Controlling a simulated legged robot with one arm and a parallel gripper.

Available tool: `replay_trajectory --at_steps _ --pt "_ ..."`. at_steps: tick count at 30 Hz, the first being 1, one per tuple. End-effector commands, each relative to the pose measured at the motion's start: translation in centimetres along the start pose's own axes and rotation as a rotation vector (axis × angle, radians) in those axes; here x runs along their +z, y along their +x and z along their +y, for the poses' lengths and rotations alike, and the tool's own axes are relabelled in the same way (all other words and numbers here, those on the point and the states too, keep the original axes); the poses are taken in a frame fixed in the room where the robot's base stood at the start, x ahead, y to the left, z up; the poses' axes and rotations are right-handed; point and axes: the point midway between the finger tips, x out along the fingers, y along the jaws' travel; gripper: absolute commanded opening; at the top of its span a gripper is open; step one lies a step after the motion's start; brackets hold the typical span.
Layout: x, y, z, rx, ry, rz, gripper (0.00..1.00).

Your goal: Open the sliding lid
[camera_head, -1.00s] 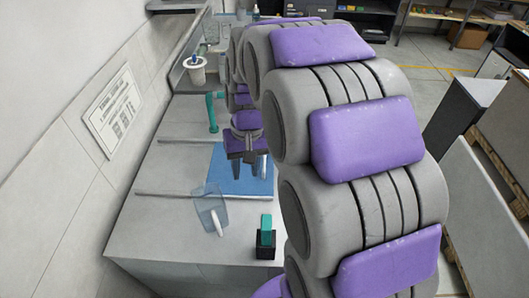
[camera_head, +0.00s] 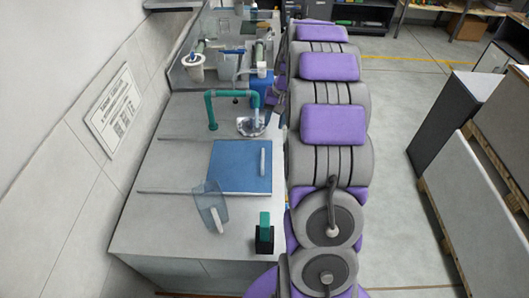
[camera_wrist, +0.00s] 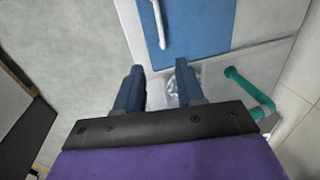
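The sliding lid (camera_head: 236,166) is a flat blue panel set in the grey counter top. An upright white bar handle (camera_head: 262,162) is on its right side. In the wrist view the blue lid (camera_wrist: 203,25) is at the top, with its white handle (camera_wrist: 158,22) at the panel's left edge. My gripper (camera_wrist: 157,78) is open, its two dark blue fingers apart with nothing held between them. It is clear of the handle, which appears beyond the fingertips. In the head view my arm runs along the counter's right side, and the fingertips cannot be made out.
A green curved tap (camera_head: 232,96) rises over a small basin (camera_head: 251,126) behind the lid. A clear blue scoop (camera_head: 212,208) and a green-and-black block (camera_head: 265,234) stand at the counter front. A white cup holder (camera_head: 194,67) is by the wall.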

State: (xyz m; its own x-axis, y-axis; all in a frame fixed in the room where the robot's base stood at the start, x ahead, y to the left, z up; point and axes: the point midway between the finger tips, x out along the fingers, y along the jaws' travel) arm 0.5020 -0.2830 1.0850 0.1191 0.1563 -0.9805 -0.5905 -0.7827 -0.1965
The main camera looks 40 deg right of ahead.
Motion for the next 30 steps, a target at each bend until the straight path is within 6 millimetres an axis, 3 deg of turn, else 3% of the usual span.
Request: replay_trajectory --at_steps 21,30 --pt "0.2 13.7 0.1 0.001 -0.002 -0.008 0.38" --pt "0.2 16.4 0.1 0.0 -0.001 -0.005 0.38"
